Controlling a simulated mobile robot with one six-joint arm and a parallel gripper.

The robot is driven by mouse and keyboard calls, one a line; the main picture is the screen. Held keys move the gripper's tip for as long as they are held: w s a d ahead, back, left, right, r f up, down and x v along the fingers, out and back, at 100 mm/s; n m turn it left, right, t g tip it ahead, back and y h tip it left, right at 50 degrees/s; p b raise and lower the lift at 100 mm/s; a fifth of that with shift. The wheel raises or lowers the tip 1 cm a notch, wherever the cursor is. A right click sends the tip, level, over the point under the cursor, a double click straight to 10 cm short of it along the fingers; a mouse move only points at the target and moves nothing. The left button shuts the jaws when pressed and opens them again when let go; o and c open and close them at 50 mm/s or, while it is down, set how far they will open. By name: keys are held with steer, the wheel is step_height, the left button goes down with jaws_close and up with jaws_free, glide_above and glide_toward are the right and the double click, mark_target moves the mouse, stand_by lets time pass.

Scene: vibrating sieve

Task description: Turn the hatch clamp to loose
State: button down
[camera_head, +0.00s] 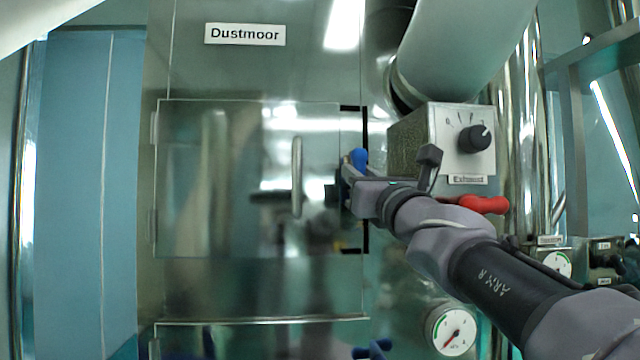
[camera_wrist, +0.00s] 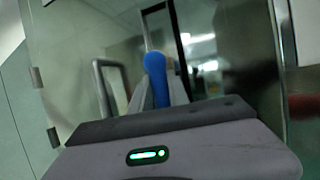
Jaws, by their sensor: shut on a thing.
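The hatch clamp has a blue handle (camera_head: 359,158) at the right edge of a shiny metal hatch door (camera_head: 230,180). The blue handle points upward in the head view. My gripper (camera_head: 347,172) is at the clamp, with its fingers closed around the blue handle. In the wrist view the blue handle (camera_wrist: 156,78) stands upright between the two fingers of my gripper (camera_wrist: 157,95). The clamp's pivot and base are hidden behind my gripper.
A vertical bar handle (camera_head: 297,177) is on the hatch door, left of my gripper. An exhaust box with a black knob (camera_head: 473,139) stands to the right, above a red handle (camera_head: 483,204). A gauge (camera_head: 455,331) is below my arm. A thick pipe (camera_head: 465,50) is above.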

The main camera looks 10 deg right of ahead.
steer(key=shift+r, duration=0.15)
stand_by(0.3)
steer(key=c, duration=1.3)
jaws_free()
steer(key=shift+w, duration=0.1)
